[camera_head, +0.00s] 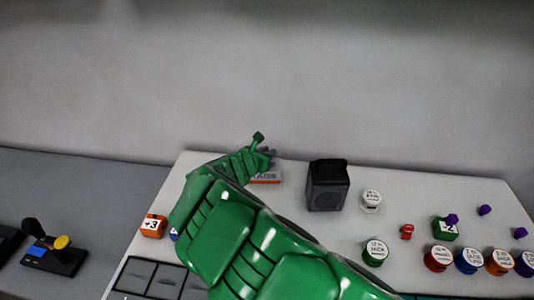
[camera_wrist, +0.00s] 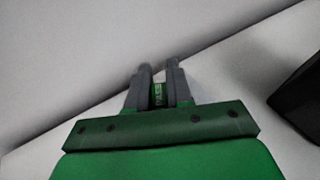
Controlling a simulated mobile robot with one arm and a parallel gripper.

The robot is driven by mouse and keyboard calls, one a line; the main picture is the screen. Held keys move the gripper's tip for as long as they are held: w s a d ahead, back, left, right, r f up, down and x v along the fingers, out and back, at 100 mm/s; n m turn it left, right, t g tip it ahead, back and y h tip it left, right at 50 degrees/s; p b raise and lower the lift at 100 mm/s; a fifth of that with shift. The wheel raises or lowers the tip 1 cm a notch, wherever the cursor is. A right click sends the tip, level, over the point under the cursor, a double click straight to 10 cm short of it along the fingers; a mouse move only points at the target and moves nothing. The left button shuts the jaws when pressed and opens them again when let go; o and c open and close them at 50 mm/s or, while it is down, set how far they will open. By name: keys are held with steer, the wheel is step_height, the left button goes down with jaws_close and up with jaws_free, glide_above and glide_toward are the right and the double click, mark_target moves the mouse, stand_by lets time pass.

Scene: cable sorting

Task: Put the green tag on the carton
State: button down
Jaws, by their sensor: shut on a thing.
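My gripper (camera_wrist: 158,74) is shut on the green tag (camera_wrist: 158,94), a small green piece with pale lettering between the grey fingers in the wrist view. In the head view my gripper (camera_head: 268,153) is over the far left part of the white table, and I cannot make out the tag there. A low box with a white and orange face lettered "TAGS" (camera_head: 266,180), which looks like the carton, sits just below my gripper in that view. My green arm hides its left part. I cannot tell whether the tag touches it.
A dark speaker-like box (camera_head: 327,188) stands right of my gripper, and also shows in the wrist view (camera_wrist: 302,95). Several labelled discs, purple pieces and a green cube (camera_head: 444,230) lie at the right. An orange cube (camera_head: 153,226) and dark trays (camera_head: 152,278) are at the left.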

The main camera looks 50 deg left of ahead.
steer(key=c, duration=1)
jaws_free()
steer(key=shift+f, duration=0.1)
steer(key=shift+s+r, duration=0.2)
steer(key=shift+r, duration=0.05)
steer(key=shift+v, duration=3.55)
